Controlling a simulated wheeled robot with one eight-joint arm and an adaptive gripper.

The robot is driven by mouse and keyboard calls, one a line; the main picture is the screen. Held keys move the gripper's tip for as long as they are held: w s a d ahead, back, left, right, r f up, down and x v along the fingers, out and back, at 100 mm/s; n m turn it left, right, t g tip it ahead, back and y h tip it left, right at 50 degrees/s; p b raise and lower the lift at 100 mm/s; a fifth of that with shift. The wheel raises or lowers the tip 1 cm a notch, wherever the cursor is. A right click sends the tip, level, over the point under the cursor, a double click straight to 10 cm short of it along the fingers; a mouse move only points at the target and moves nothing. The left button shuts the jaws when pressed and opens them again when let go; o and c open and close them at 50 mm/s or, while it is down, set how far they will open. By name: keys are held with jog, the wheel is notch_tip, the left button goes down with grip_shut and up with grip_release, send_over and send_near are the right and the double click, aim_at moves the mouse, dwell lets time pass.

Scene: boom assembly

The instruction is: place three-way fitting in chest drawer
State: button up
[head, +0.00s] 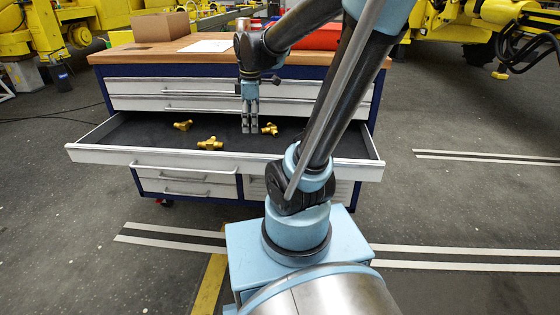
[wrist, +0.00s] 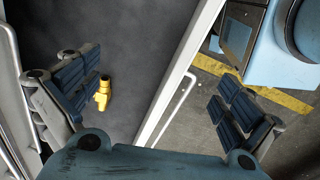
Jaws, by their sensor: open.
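A blue chest has one wide drawer (head: 120,132) pulled out, with a dark lining. Three brass fittings lie apart in it: one at the back left (head: 183,125), one nearer the front (head: 210,143) and one at the right (head: 270,129). My gripper (head: 250,128) points down over the drawer, just left of the right fitting. In the wrist view my gripper (wrist: 155,82) is open, with nothing held between its fingers. One brass fitting (wrist: 102,95) shows on the drawer floor beside the left finger. Its gap to the finger is hard to judge.
The wooden bench top (head: 115,56) holds a cardboard box (head: 160,26), a white sheet (head: 206,46) and more brass pieces (head: 205,10) at the back. The drawer front (wrist: 165,105) crosses below my fingers in the wrist view. Closed drawers lie above and below. Floor beside the chest is clear.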

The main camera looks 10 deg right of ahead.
jog(key=s+d+f+m, duration=0.3)
jog(key=s+f+m, duration=0.1)
jog(key=s+m, duration=0.3)
jog(key=s+d+f+m+t, duration=0.1)
jog(key=s+d+f+m, duration=0.2)
jog(key=s+m, duration=0.4)
jog(key=shift+s+d+f+m, duration=0.25)
jog(key=shift+f+m, duration=0.35)
jog(key=shift+m, duration=0.1)
